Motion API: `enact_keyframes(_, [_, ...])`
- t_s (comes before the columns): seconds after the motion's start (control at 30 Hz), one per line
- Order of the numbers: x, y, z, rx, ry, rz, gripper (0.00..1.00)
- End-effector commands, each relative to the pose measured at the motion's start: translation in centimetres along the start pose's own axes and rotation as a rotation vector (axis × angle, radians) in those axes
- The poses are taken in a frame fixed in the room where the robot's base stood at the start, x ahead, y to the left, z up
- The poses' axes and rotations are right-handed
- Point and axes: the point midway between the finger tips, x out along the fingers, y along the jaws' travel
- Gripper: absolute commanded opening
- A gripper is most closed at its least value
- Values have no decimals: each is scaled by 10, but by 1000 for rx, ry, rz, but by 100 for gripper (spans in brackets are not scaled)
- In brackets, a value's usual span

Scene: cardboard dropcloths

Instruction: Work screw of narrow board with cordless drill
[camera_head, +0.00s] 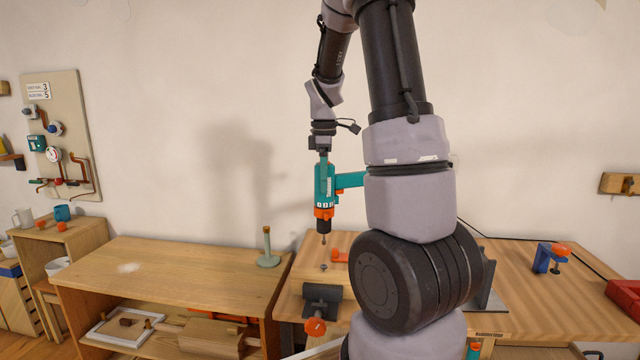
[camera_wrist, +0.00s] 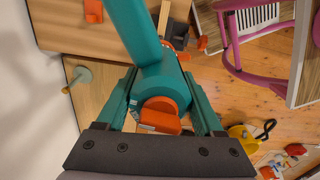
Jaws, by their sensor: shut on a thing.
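My gripper (camera_head: 322,152) is shut on the cordless drill (camera_head: 324,185), a teal tool with an orange collar and a black chuck. The drill hangs upright, its bit pointing down above the workbench, with a visible gap below the tip. A small grey round piece, perhaps the screw head (camera_head: 323,267), lies below the bit on light wood, perhaps the narrow board (camera_head: 338,279). In the wrist view, both teal fingers flank the drill body (camera_wrist: 160,80); its bit and the screw are hidden there. My arm covers part of the bench.
A dark vise (camera_head: 321,299) with an orange knob is at the bench's front edge. An orange piece (camera_head: 340,255) lies near the bit. A blue-and-orange clamp (camera_head: 550,257) and a red box (camera_head: 625,297) are at right. A green stand (camera_head: 268,258) is on the left cabinet (camera_head: 180,268).

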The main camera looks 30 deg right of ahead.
Motion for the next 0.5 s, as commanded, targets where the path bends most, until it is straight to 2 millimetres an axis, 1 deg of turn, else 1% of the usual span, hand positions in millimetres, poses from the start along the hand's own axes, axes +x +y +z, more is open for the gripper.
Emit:
enact_keyframes(0.27, [-1, 1, 0, 0, -5, 3, 2])
enact_keyframes(0.5, [10, 1, -1, -2, -8, 1, 2])
